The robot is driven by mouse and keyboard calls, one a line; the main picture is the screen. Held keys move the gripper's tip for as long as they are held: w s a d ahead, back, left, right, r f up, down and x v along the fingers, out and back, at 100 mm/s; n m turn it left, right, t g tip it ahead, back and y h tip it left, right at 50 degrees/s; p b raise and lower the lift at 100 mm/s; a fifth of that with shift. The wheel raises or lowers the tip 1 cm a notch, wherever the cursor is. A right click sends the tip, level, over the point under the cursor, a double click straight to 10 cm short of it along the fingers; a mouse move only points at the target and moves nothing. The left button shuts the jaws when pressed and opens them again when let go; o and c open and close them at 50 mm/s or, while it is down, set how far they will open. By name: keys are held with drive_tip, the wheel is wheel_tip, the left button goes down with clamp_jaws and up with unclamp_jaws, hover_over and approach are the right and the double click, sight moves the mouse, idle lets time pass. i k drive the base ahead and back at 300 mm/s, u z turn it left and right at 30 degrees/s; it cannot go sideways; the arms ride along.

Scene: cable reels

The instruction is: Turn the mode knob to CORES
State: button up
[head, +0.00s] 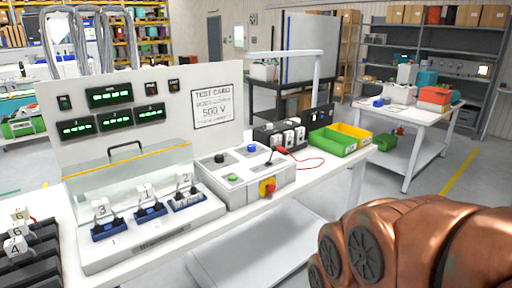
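A white control box (245,182) sits on the white bench. On its top are a black knob (219,158), a blue knob (251,148), a green button (232,177) and a black lever or probe (268,160). A red-and-yellow switch (267,187) is on its front. The labels are too small to read, so I cannot tell which knob is the mode knob or whether CORES is set. My copper-coloured arm fills the lower right, apart from the box. My gripper is not in view.
A test fixture (150,232) with blue sockets and a clear guard (125,172) stands left of the box, below a panel (75,98) with green displays. A red lead (308,160), black blocks and green (330,143) and yellow bins are to the right.

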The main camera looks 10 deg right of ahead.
sight(219, 158)
drive_tip(key=z, duration=0.2)
drive_tip(key=i, duration=0.7)
drive_tip(key=u, duration=0.5)
drive_tip(key=i, duration=0.7)
drive_tip(key=u, duration=0.7)
